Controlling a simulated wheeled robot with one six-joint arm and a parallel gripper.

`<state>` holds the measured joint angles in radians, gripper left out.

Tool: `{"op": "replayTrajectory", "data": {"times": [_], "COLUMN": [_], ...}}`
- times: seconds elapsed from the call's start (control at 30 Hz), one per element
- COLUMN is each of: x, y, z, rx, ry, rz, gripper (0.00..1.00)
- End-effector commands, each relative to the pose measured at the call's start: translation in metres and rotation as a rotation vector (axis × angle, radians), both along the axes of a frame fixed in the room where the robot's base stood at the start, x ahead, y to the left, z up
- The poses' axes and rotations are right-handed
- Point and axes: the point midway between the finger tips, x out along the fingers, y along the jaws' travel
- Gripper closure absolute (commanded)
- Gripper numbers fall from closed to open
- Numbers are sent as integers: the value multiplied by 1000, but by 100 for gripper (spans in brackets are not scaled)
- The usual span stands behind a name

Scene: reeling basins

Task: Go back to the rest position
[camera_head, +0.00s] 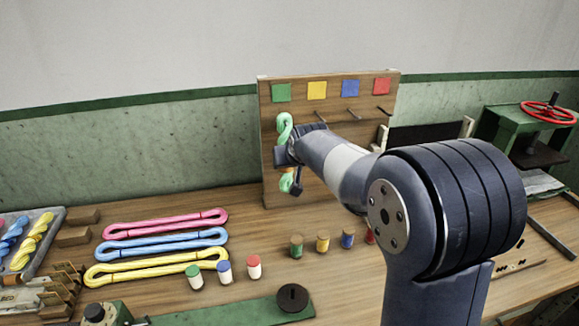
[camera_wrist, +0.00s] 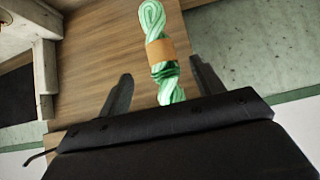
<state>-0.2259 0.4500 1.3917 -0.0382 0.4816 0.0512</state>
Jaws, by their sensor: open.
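My gripper (camera_wrist: 160,90) is open, with its two dark fingers spread on either side of a green twisted skein (camera_wrist: 153,20). An orange-brown band wraps the skein's middle. In the head view the green skein (camera_head: 285,128) hangs upright against the wooden board (camera_head: 330,92), below the green square. My arm reaches from the right to the board and hides part of the skein and of the board's pegs. Whether the fingers touch the skein, I cannot tell.
Pink (camera_head: 165,223), blue (camera_head: 200,238) and yellow (camera_head: 150,268) hanks lie on the table at left. Several small capped jars (camera_head: 296,246) stand in front of the board. A green press with a red wheel (camera_head: 548,112) stands at right. A grey tray (camera_head: 50,245) holds twisted skeins.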

Motion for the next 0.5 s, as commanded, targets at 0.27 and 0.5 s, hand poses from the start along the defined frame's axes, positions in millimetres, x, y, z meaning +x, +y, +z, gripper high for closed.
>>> {"op": "replayTrajectory", "data": {"times": [0.27, 0.5], "x": [-32, -43], "y": [-6, -9], "z": [29, 40], "rx": [0, 0], "ry": [-2, 0], "rz": [0, 0], "gripper": [37, 37]}}
